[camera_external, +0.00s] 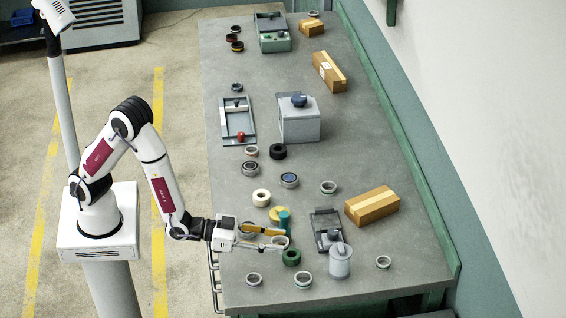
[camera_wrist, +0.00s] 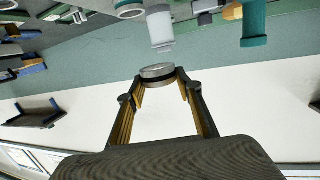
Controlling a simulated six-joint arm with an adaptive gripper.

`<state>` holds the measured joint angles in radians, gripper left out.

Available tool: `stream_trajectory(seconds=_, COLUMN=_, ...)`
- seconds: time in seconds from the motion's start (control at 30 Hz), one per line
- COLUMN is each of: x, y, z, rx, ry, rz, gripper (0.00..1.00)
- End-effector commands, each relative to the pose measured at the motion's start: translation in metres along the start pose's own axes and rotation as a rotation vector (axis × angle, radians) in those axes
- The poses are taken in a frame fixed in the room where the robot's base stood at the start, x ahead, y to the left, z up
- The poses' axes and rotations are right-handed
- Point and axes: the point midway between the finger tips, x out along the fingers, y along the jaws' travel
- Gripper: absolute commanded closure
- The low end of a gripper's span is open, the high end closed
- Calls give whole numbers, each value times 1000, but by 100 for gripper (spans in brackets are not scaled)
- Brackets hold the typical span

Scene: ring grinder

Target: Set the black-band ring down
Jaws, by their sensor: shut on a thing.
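The ring (camera_wrist: 157,72) with a dark band around its pale metal body is between the fingertips of my gripper (camera_wrist: 160,82) in the wrist view. My gripper is shut on it, one finger on each side. In the external view my gripper (camera_external: 284,238) is stretched out level over the near left part of the grey workbench (camera_external: 330,150), and the ring (camera_external: 281,242) shows small and pale at its fingertips. It looks held above the bench; the exact height cannot be told.
A teal cylinder (camera_external: 285,222) stands close behind my fingertips, and a green ring (camera_external: 291,257) lies just in front. A grey canister (camera_external: 340,262) is to the right. Other rings (camera_external: 303,280) lie around. A cardboard box (camera_external: 372,206) sits farther right. Bare bench shows at the front right.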

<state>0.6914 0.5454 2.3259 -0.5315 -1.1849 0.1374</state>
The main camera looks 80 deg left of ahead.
Motion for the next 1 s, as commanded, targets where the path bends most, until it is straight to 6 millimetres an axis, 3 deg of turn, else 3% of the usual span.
stream_trajectory(seconds=0.23, x=-14, y=25, z=4, rx=-10, ry=1, rz=-62, gripper=89)
stream_trajectory(seconds=0.57, x=-35, y=34, z=11, rx=-29, ry=0, rz=-188, gripper=89)
stream_trajectory(seconds=0.77, x=-49, y=24, z=17, rx=-45, ry=0, rz=-293, gripper=89)
stream_trajectory(seconds=1.0, x=-63, y=-8, z=22, rx=-69, ry=1, rz=-455, gripper=89)
